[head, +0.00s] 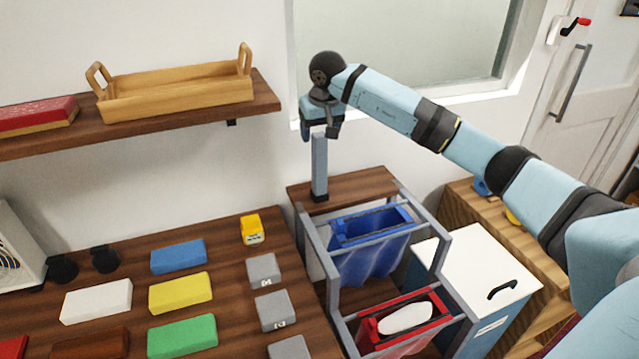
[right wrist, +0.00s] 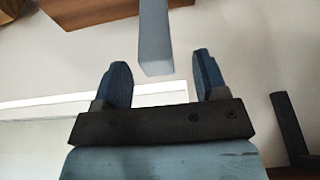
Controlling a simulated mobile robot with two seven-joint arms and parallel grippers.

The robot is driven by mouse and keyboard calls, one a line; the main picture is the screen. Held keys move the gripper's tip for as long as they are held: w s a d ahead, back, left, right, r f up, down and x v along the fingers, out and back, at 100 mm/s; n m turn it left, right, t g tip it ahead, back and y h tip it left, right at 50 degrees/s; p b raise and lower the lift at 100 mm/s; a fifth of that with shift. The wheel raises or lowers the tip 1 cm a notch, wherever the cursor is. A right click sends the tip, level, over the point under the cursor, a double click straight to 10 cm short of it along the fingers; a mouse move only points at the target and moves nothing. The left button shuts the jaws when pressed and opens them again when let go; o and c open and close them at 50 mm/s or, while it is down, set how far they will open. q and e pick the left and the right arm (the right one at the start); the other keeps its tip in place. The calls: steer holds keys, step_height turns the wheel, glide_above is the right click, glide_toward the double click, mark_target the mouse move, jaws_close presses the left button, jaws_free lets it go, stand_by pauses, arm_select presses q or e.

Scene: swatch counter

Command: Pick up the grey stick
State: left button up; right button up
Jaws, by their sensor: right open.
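The grey stick (head: 320,165) stands upright at the back left corner of the wooden top beside the bag rack, with a dark foot at its base. My right gripper (head: 321,133) is open and points down at the stick's top end. In the right wrist view the stick (right wrist: 154,38) shows between the two fingertips of the gripper (right wrist: 162,68), with gaps on both sides. I cannot tell how far its top reaches between the fingers. My left gripper is not in view.
A grey rack holds a blue bag (head: 370,255) and a red-rimmed bag (head: 400,325) in front of the stick. Coloured blocks lie on the counter (head: 110,270) at left. A wall shelf (head: 190,118) with a wooden tray (head: 175,95) is to the left.

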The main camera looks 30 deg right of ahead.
mark_target(320, 135)
steer(key=x, duration=0.4)
steer(key=shift+w+d+r+p, duration=0.1)
steer(key=shift+w+d+p, duration=0.1)
steer(key=shift+p, duration=0.15)
steer(key=shift+w+f, duration=0.1)
steer(key=shift+f, duration=0.35)
steer(key=shift+c, duration=0.7)
steer(key=c, duration=1.1)
steer(key=shift+r, duration=0.2)
